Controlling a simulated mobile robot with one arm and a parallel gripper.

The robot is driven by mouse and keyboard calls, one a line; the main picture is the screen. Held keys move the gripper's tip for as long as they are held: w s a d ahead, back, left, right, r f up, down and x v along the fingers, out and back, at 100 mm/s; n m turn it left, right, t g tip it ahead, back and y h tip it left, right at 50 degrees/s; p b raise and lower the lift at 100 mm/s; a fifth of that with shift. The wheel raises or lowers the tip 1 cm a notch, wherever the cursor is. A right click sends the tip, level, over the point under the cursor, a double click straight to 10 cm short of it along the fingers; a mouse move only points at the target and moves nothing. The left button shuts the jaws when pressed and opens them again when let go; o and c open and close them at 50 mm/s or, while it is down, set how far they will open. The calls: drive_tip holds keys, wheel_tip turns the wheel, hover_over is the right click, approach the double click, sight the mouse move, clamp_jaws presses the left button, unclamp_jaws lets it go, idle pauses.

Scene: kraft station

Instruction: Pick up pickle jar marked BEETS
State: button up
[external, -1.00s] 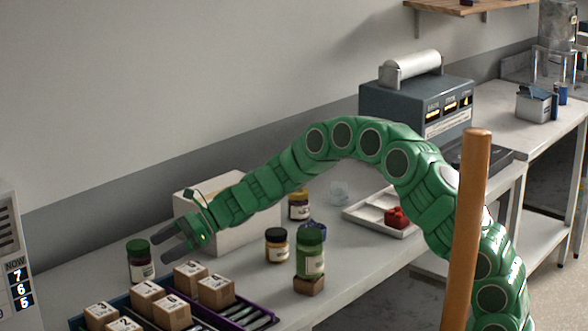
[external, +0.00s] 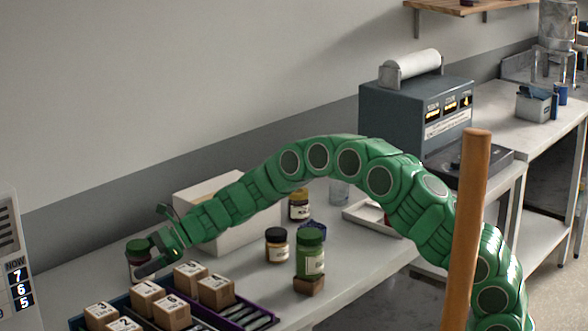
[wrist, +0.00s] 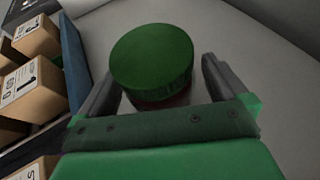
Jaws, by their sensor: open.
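A jar with a green lid and dark red contents (external: 137,249) stands at the left of the bench in the external view. Its lid (wrist: 152,58) lies between my fingers in the wrist view. My gripper (external: 140,257) is open, with one finger on each side of the jar and a gap beside the lid. The finger hides part of the jar and its label, so the marking cannot be read. Another green-lidded jar (external: 310,258) stands on a small brown block, with yellowish-green contents. Two smaller dark-lidded jars (external: 277,246) (external: 299,206) stand behind it.
Cardboard boxes (external: 171,309) sit in a dark tray close to the jar, on the left in the wrist view (wrist: 35,38). A white box (external: 215,187) stands behind my arm. A white tray (external: 368,220) lies farther right. Bare bench shows beyond the jar.

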sight(146, 243)
drive_tip(key=shift+r, duration=0.1)
drive_tip(key=c, duration=1.4)
drive_tip(key=shift+r, duration=0.55)
wheel_tip(146, 243, up, 2)
drive_tip(key=shift+r, duration=0.25)
drive_tip(key=shift+s+d+r, duration=1)
drive_tip(key=shift+d+r, duration=0.6)
drive_tip(key=shift+d, duration=0.5)
drive_tip(key=shift+s+d+r, duration=1)
drive_tip(key=shift+d+r, duration=0.55)
drive_tip(key=shift+d, duration=0.5)
drive_tip(key=shift+s+d+r, duration=1)
drive_tip(key=shift+d+r, duration=0.6)
drive_tip(key=shift+d, duration=0.5)
